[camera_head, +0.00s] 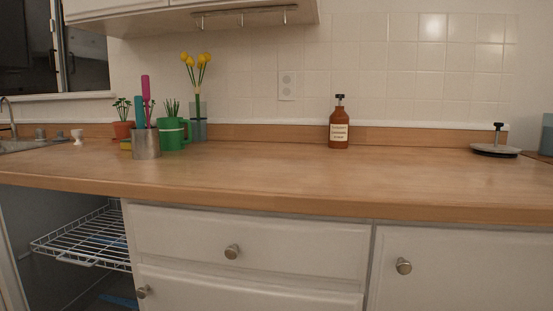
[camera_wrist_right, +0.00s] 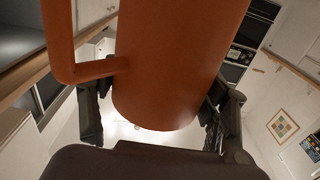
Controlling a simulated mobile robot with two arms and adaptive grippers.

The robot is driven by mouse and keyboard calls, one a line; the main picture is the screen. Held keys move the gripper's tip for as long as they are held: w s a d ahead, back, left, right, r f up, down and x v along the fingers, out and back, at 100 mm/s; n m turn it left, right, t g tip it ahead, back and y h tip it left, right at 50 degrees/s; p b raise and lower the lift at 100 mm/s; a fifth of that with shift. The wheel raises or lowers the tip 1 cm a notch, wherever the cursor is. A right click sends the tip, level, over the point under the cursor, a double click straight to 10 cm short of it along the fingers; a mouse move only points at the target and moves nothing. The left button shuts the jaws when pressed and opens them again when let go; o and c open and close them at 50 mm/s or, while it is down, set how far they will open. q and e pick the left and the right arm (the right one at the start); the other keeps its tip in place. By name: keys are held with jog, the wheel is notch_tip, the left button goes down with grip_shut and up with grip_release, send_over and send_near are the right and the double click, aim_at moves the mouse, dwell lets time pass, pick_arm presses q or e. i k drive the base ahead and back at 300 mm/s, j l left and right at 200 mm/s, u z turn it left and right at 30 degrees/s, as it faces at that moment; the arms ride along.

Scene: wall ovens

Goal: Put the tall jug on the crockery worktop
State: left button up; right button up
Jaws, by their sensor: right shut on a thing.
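A tall orange-brown jug (camera_wrist_right: 175,55) with an angular handle at its left fills the middle of the right wrist view. My right gripper (camera_wrist_right: 154,112) is shut on it, with one dark finger on each side of its body. The jug's top is out of frame. In the head view a long wooden worktop (camera_head: 260,178) runs across the picture; I cannot tell whether it is the crockery worktop. Neither gripper nor the jug shows in the head view.
A metal utensil pot (camera_head: 146,145), green mug (camera_head: 172,135), potted plant (camera_head: 123,130) and vase of yellow flowers (camera_head: 198,128) stand at the left. A brown bottle (camera_head: 339,130) stands at the back. A round lid (camera_head: 495,150) lies right. The worktop's middle and front are clear.

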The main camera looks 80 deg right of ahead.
aim_at(217, 164)
jog(key=i+j+z, duration=0.1)
jog(key=z, duration=0.35)
jog(key=j+z, duration=0.3)
jog(key=z, duration=0.15)
jog(key=j+z, duration=0.2)
jog(key=z, duration=0.25)
